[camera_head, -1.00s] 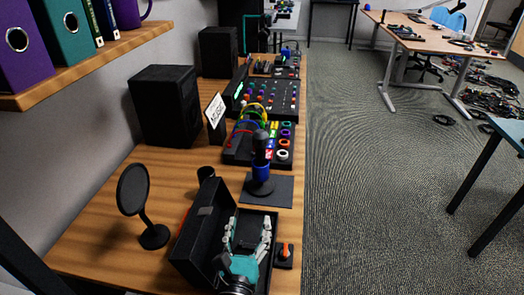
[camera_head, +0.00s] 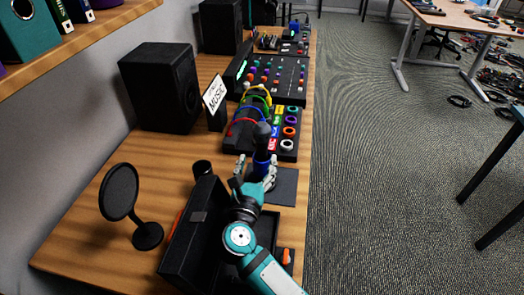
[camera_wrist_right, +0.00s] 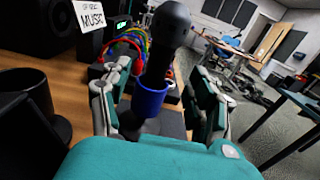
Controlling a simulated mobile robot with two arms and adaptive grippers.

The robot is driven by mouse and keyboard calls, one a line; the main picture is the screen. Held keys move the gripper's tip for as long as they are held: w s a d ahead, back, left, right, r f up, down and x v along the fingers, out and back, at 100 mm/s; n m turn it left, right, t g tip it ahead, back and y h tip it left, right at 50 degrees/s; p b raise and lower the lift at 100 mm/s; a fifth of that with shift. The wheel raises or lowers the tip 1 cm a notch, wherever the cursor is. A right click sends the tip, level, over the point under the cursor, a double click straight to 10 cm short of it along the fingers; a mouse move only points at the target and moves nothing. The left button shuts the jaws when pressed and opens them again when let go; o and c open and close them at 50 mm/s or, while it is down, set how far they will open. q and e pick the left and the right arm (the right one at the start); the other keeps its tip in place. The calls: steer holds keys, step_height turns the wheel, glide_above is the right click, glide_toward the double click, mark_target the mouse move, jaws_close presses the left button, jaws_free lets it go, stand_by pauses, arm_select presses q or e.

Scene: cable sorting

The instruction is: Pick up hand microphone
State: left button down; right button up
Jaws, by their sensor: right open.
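The hand microphone (camera_head: 262,136) is dark, with a blue band low on its body, and stands upright on a dark mat (camera_head: 285,188). In the right wrist view the microphone (camera_wrist_right: 162,55) rises between the fingers, its blue band (camera_wrist_right: 148,99) between the fingertips. My right gripper (camera_head: 257,175) is open, with a finger on each side of the microphone. It also shows in the right wrist view (camera_wrist_right: 160,95), with gaps between the fingers and the microphone. The microphone's base is partly hidden by the gripper. My left gripper is not in view.
An open black case (camera_head: 187,245) lies under my right arm. Behind the microphone are a cable holder (camera_head: 287,144), a mixer (camera_head: 285,72) and a MUSIC sign (camera_head: 215,94).

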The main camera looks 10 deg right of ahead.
mark_target(260, 150)
steer(key=shift+w+d, duration=0.25)
steer(key=shift+w, duration=0.45)
steer(key=shift+x, duration=0.85)
steer(key=x, duration=0.3)
steer(key=shift+w+d+b, duration=0.2)
steer(key=shift+w+b, duration=0.15)
steer(key=shift+w+d, duration=0.1)
steer(key=shift+w, duration=0.1)
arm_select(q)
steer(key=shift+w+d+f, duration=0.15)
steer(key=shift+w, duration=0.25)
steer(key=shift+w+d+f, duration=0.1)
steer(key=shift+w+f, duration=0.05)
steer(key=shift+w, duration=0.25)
arm_select(e)
steer(key=shift+c, duration=0.2)
jaws_close()
